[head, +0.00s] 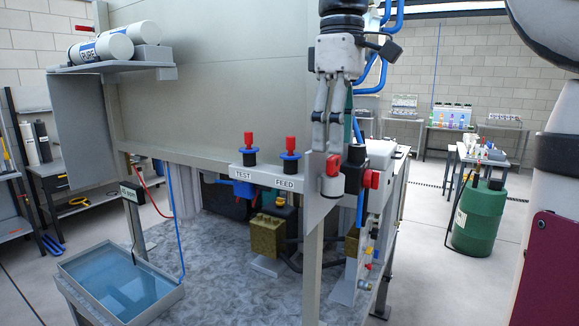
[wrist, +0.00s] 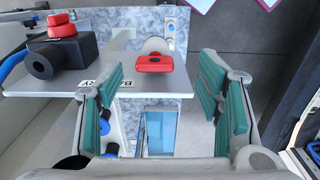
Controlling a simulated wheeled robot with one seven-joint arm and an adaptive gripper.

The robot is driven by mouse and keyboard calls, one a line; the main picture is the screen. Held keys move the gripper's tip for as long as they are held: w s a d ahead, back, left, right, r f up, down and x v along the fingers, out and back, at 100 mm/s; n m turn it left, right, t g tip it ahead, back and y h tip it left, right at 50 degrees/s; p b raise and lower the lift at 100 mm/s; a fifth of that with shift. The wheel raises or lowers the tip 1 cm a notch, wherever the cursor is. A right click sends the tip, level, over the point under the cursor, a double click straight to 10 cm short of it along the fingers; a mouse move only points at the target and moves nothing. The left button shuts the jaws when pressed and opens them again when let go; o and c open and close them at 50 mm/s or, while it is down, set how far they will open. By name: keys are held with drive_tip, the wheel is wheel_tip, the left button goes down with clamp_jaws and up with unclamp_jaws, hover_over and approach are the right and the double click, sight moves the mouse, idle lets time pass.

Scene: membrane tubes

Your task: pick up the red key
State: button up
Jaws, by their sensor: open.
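The red key (wrist: 154,64) lies on a grey panel in the wrist view, by a pale round part (wrist: 156,46). It also shows in the head view (head: 333,164), on a white round fitting just below my fingers. My gripper (head: 333,138) points down and is open and empty. In the wrist view its teal-padded fingers (wrist: 161,82) stand on either side of the key with clear gaps, and I cannot tell the remaining distance. The panel's label is partly hidden by the left finger.
A black box with a red knob (wrist: 62,55) stands close left of the key; its red knob shows in the head view (head: 371,179). Red-topped TEST (head: 248,158) and FEED (head: 290,160) valves sit left on the rail. A water tray (head: 120,285) is lower left.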

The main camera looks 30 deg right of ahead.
sight(337, 156)
drive_tip(key=shift+w+d+f+p, duration=0.15)
drive_tip(key=shift+f+p, duration=0.15)
drive_tip(key=shift+f, duration=1.1)
drive_tip(key=shift+w+d+f+p, duration=0.1)
drive_tip(key=shift+f+p, duration=0.15)
drive_tip(key=shift+f, duration=1.1)
drive_tip(key=c, duration=0.9)
